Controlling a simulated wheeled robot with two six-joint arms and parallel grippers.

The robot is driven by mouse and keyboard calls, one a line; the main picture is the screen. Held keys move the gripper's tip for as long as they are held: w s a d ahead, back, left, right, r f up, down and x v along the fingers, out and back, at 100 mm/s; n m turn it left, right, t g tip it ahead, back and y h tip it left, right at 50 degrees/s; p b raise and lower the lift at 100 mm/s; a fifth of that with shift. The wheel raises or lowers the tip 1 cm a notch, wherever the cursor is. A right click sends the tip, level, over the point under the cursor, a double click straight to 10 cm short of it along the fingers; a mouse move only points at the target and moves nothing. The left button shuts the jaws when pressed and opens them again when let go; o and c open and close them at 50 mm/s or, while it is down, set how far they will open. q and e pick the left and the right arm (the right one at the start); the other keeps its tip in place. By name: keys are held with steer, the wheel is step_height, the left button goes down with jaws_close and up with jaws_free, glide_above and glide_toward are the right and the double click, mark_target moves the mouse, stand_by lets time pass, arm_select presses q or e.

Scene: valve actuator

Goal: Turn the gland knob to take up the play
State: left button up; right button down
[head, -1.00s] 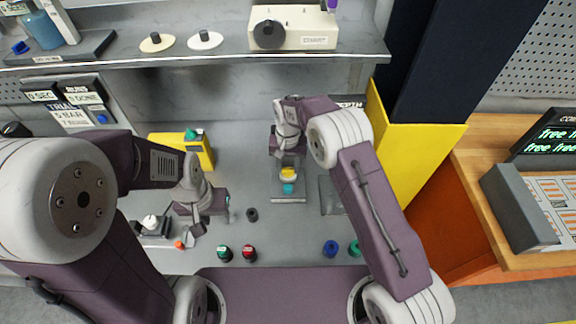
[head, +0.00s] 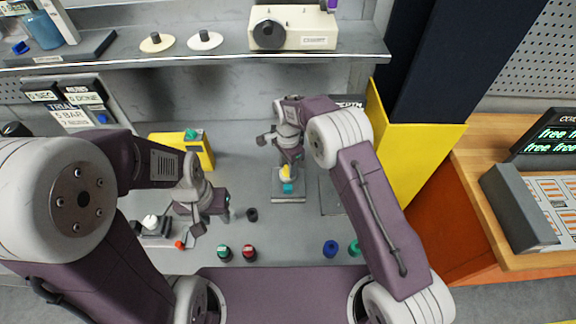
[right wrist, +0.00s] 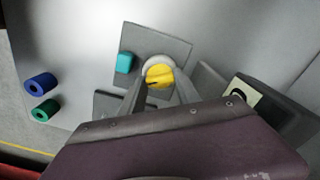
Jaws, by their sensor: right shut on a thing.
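The yellow knob (right wrist: 160,75), with a dark mark on its face, sits in a pale round collar on a grey plate (right wrist: 180,48). It also shows in the head view (head: 286,172), partly covered by my right gripper. A teal block (right wrist: 125,63) stands on the same plate beside the knob. My right gripper (right wrist: 160,88) is shut on the knob, with a finger on either side. My left gripper (head: 199,226) hangs over the bench at the left, apart from the knob; its finger gap is unclear.
A yellow box (head: 190,148) with a green top stands behind my left gripper. Green (head: 225,253) and red (head: 249,253) caps lie near the front edge. Blue (head: 331,248) and green (head: 354,247) rings lie at right. A yellow-and-dark post (head: 420,150) rises beside my right arm.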

steer(key=shift+w+r+m, duration=0.1)
steer(key=shift+m, duration=1)
steer(key=shift+w+r+m, duration=0.1)
steer(key=shift+m, duration=1)
steer(key=c, duration=0.9)
jaws_free()
steer(key=shift+s, duration=0.1)
steer(key=shift+f, duration=0.1)
